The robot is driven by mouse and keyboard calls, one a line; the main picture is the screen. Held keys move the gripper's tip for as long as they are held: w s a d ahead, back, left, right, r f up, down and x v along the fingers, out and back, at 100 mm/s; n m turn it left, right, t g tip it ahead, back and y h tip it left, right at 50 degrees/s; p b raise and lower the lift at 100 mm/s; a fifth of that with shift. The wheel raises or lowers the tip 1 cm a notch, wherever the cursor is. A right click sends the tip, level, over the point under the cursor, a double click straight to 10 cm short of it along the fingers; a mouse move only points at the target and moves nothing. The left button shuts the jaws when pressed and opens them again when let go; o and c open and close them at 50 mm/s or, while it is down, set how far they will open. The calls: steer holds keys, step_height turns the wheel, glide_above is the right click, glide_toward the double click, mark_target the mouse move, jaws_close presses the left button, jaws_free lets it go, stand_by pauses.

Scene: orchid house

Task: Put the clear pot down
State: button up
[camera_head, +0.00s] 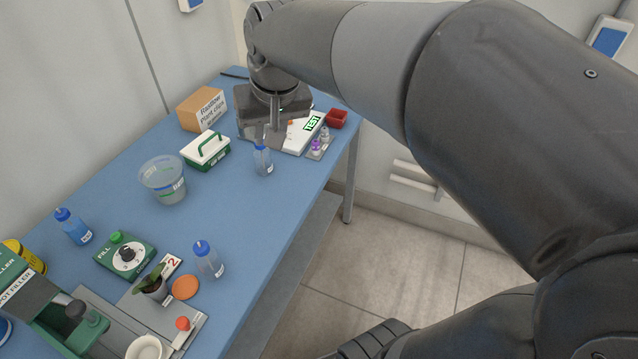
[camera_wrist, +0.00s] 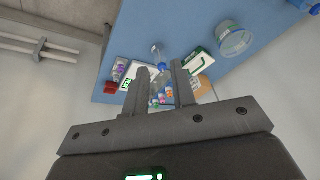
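A large clear tub (camera_head: 163,182) with a label stands upright on the blue table, and it also shows in the wrist view (camera_wrist: 232,40). A small pot with a green plant (camera_head: 154,290) stands on the plate marked 2 near the front; I cannot tell whether its wall is clear. My gripper (camera_head: 270,138) is far from both, above the table's back right part. In the wrist view its two fingers (camera_wrist: 162,82) are apart, with no clear pot visibly held between them. A blue-capped bottle (camera_wrist: 158,52) stands beyond the fingers.
A green-and-white carrier (camera_head: 206,151), a cardboard box (camera_head: 200,108) and a bottle (camera_head: 262,158) stand near my gripper. A red tray (camera_head: 337,118) is at the back right. Bottles, a green dial box (camera_head: 125,256) and a filler machine crowd the front. The table (camera_head: 225,215) is bare mid-right.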

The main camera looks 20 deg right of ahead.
steer(key=s+d+f+t, duration=0.1)
steer(key=s+d+f, duration=0.1)
steer(key=s, duration=0.5)
steer(key=s+d+f+h, duration=0.1)
steer(key=s+d+f, duration=0.1)
steer(key=s, duration=0.5)
steer(key=shift+d+t, duration=0.4)
steer(key=shift+o, duration=0.2)
steer(key=shift+f, duration=0.1)
